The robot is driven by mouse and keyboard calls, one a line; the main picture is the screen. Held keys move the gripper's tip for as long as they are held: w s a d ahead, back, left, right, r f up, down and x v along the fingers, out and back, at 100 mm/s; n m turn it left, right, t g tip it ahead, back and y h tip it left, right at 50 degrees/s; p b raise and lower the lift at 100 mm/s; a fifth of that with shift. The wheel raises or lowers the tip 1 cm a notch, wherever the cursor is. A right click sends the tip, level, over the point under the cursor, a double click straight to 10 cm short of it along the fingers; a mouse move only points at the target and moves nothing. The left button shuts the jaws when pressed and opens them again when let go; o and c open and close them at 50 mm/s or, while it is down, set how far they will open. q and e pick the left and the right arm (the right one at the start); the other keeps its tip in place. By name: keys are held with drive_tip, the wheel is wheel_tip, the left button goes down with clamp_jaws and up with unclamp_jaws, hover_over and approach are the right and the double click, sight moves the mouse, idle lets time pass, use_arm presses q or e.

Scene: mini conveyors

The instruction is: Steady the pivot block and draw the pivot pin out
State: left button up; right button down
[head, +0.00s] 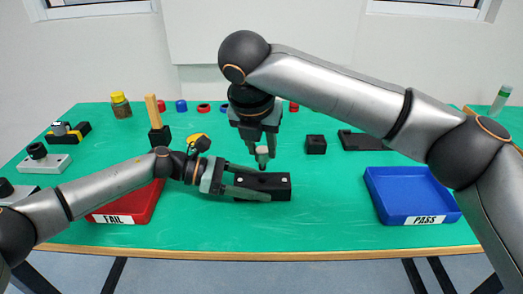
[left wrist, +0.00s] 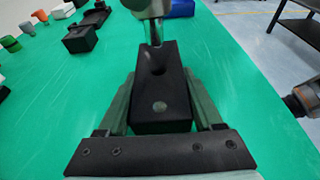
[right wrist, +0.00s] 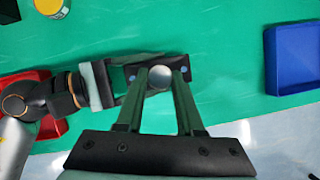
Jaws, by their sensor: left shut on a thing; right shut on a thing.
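The black pivot block (head: 279,186) lies on the green table, with a light round spot near each end of its top. My left gripper (head: 250,187) is shut on the block from the left; its fingers flank the block in the left wrist view (left wrist: 160,112). The metal pivot pin (left wrist: 155,32) hangs upright over the block. Its lower end appears clear of the dark hole (left wrist: 158,70) in the block's top. My right gripper (head: 262,152) points down and is shut on the pin, whose round silver head (right wrist: 160,73) shows between the fingers.
The red FAIL tray (head: 145,205) is at left, partly behind my left arm; the blue PASS tray (head: 412,196) is at right. A small black block (head: 316,145) and a black holder (head: 362,140) stand behind. The table in front of the block is clear.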

use_arm(q)
drive_tip(key=shift+s+f, duration=0.15)
drive_tip(key=shift+f, duration=0.15)
drive_tip(key=o, duration=1)
drive_tip(key=shift+r, duration=0.15)
drive_tip(key=shift+a+r, duration=0.1)
